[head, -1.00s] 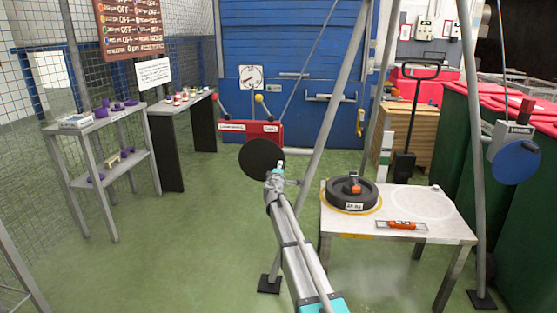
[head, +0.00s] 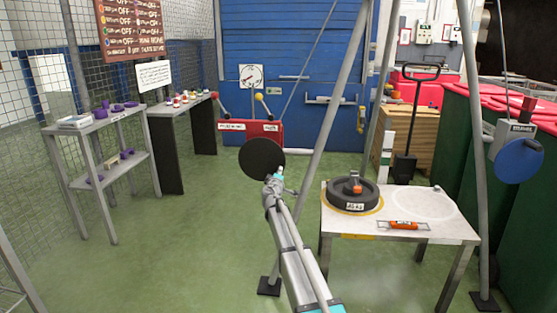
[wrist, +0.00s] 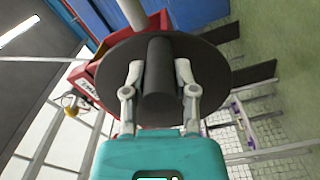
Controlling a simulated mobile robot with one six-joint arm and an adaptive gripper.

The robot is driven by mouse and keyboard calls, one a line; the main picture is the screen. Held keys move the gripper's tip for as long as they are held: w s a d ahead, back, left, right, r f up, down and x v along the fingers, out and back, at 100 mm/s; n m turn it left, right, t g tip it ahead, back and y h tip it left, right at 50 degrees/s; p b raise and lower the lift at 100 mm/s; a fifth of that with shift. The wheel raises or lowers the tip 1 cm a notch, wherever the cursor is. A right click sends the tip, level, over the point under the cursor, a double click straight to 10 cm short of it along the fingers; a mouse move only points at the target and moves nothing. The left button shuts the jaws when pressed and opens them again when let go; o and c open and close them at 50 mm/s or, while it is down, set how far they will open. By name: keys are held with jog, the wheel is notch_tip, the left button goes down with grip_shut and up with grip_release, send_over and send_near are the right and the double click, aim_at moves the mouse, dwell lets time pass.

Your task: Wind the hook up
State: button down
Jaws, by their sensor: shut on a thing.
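A black disc (head: 262,159) faces me in front of a red winch box (head: 264,132) on the frame's left side. In the wrist view the disc (wrist: 205,62) carries a thick dark cylindrical handle (wrist: 159,80). My gripper (wrist: 159,88) is shut on this handle, one finger on each side. In the head view my gripper (head: 277,177) is at the disc's lower right edge. A cable (head: 311,55) runs up from the red box. A dark round weight (head: 352,204) with an orange part on top (head: 357,188) sits on the table. I cannot make out the hook clearly.
The pale table (head: 440,227) holds an orange-handled tool (head: 404,225). A grey frame leg (head: 325,125) slants close to my arm. A second winch with a blue disc (head: 518,161) is at right. Shelves (head: 100,170) stand at left, with open green floor between.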

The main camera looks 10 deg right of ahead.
jog(key=shift+a+f, duration=0.1)
jog(key=shift+f, duration=0.05)
jog(key=shift+w+a+f+m+b, duration=0.1)
jog(key=shift+a+f+m+b, duration=0.25)
jog(key=shift+f+m+b, duration=0.4)
jog(key=shift+w+a+f+m+b, duration=0.1)
jog(key=shift+a+f+m+b, duration=0.25)
jog(key=shift+m, duration=0.7)
jog(key=a+f+m+b, duration=0.1)
jog(key=a+m+b, duration=0.1)
jog(key=m, duration=0.1)
jog(key=shift+w+f+m, duration=0.3)
jog(key=shift+f, duration=0.05)
jog(key=shift+f, duration=0.1)
